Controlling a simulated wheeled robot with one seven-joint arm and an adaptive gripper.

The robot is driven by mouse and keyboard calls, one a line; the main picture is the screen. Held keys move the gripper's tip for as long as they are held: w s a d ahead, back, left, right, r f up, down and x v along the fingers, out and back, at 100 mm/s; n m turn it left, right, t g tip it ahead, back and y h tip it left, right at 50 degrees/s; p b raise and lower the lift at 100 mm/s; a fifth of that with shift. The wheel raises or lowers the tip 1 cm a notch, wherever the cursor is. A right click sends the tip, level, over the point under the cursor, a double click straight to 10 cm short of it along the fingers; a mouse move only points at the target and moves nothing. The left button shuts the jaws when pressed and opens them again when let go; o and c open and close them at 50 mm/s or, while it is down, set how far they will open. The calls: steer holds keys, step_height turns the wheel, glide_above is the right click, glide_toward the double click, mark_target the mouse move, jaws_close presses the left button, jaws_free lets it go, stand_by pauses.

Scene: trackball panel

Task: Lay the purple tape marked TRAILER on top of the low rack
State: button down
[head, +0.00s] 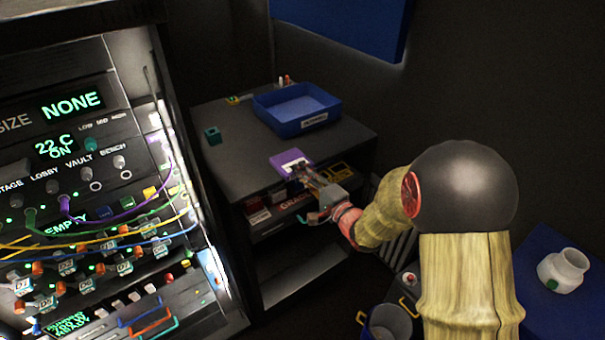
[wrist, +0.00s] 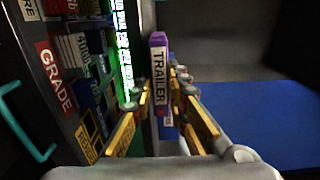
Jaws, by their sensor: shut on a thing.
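The purple tape marked TRAILER (wrist: 158,75) is between the yellow-padded fingers of my gripper (wrist: 162,97), which is shut on it. Its label faces the wrist camera. In the head view the purple tape (head: 291,161) shows at the front edge of the low rack's dark top (head: 237,150), with my gripper (head: 303,176) just in front of it. I cannot tell whether the tape touches the top or hangs a little above it.
On the rack's top stand a blue tray (head: 290,124) at the back and a small teal block (head: 213,135) at the left. The top between them is clear. Labelled tapes, one marked GRADE (wrist: 55,78), fill the shelf below. A lit control panel (head: 75,150) stands at left.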

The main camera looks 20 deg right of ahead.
steer(key=shift+f, duration=0.3)
steer(key=c, duration=1.7)
jaws_free()
steer(key=shift+o, duration=0.2)
steer(key=shift+f, duration=0.1)
steer(key=v, duration=1.2)
